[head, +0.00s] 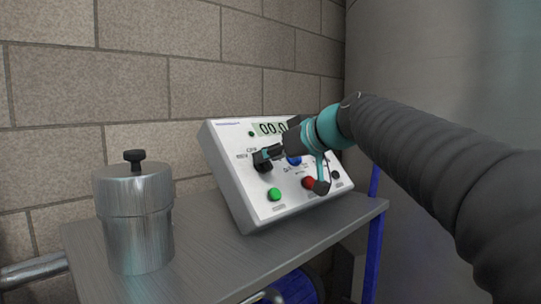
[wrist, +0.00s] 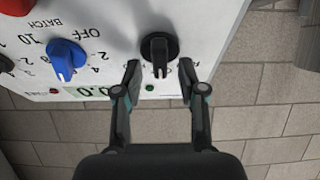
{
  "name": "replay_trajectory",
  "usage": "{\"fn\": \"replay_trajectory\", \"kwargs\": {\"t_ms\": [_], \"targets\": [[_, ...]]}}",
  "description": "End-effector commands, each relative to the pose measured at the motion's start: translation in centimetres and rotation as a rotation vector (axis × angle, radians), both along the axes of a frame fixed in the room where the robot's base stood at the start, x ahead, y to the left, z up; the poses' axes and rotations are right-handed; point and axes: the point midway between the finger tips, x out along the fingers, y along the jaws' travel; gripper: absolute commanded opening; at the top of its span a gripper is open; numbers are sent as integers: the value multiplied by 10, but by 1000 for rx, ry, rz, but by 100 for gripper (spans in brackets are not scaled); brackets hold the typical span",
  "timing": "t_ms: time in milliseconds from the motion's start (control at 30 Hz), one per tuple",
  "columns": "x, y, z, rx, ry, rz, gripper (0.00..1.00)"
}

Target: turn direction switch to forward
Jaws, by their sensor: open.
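The direction switch appears to be the black rotary knob (wrist: 159,52) on the white control panel (wrist: 205,20); its lettering is mostly covered. It also shows at the panel's left side in the head view (head: 261,162), partly behind my fingers. Its grip bar points toward my gripper in the wrist view. My gripper (wrist: 160,70) is open, with one fingertip on each side of the bar's end. I see gaps on both sides and cannot tell any contact. In the head view my gripper (head: 271,154) reaches the knob from the right.
A blue knob (wrist: 66,60) marked OFF and BATCH sits beside the switch. A green button (head: 274,194) and a red button (head: 309,183) are lower. A metal canister (head: 135,222) stands left on the grey shelf (head: 205,250). A large tank (head: 445,60) stands right.

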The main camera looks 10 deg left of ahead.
Motion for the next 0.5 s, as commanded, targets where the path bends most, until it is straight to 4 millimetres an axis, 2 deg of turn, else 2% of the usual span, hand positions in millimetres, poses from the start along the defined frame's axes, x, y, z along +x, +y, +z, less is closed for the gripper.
{"fn": "replay_trajectory", "kwargs": {"t_ms": [367, 500], "targets": [[3, 4, -2, 0, 0, 0, 41], [3, 4, -2, 0, 0, 0, 8]]}}
